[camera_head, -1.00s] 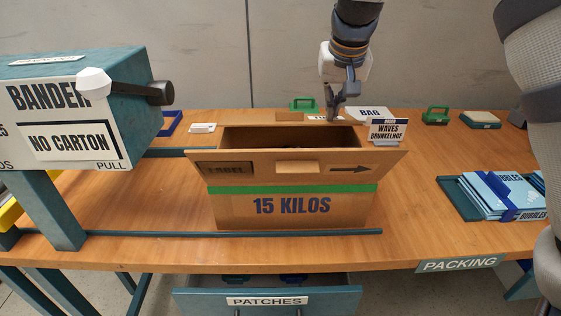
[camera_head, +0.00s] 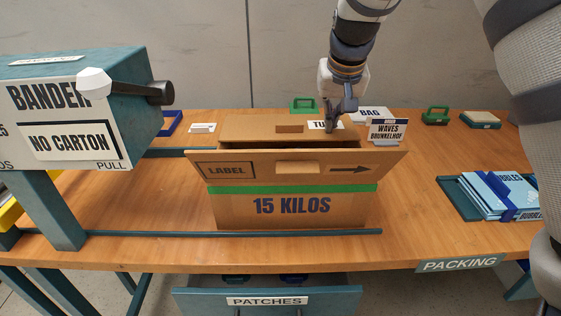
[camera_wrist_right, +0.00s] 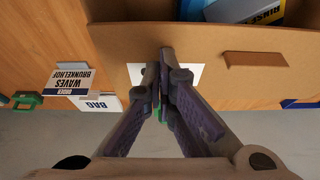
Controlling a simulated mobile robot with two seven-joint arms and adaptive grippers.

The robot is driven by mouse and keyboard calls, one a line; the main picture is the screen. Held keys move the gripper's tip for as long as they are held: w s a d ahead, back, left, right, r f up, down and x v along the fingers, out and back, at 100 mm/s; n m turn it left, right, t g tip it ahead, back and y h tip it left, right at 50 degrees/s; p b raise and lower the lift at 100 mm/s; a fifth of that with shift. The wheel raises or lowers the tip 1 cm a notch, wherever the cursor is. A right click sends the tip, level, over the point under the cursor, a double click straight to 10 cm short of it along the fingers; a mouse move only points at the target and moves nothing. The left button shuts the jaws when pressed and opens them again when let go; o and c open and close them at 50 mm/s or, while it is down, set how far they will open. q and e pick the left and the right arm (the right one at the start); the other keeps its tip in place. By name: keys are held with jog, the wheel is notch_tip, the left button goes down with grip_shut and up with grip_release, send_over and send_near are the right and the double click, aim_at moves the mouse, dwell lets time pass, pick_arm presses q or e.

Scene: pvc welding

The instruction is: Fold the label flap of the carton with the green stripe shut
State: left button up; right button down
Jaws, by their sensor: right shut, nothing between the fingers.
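The carton (camera_head: 235,208) with the green stripe (camera_head: 290,189) stands on the bench, marked "15 KILOS". Its near flap, the label flap (camera_head: 262,168), stands up and leans outward, with "LABEL" and an arrow on it. My right gripper (camera_head: 335,119) is shut and empty at the far flap's white label. In the right wrist view the closed fingertips (camera_wrist_right: 166,55) overlap that label. Whether they touch is unclear. My left gripper is out of view.
A teal bander (camera_head: 100,105) stands at the left, with a rail (camera_head: 200,233) before the carton. A "WAVES" sign (camera_head: 387,131) stands close behind the carton's right end. A tray of blue packets (camera_head: 500,196) lies right. Bench between carton and tray is clear.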

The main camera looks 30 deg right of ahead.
notch_tip(320, 180, up, 10)
dwell(0.6)
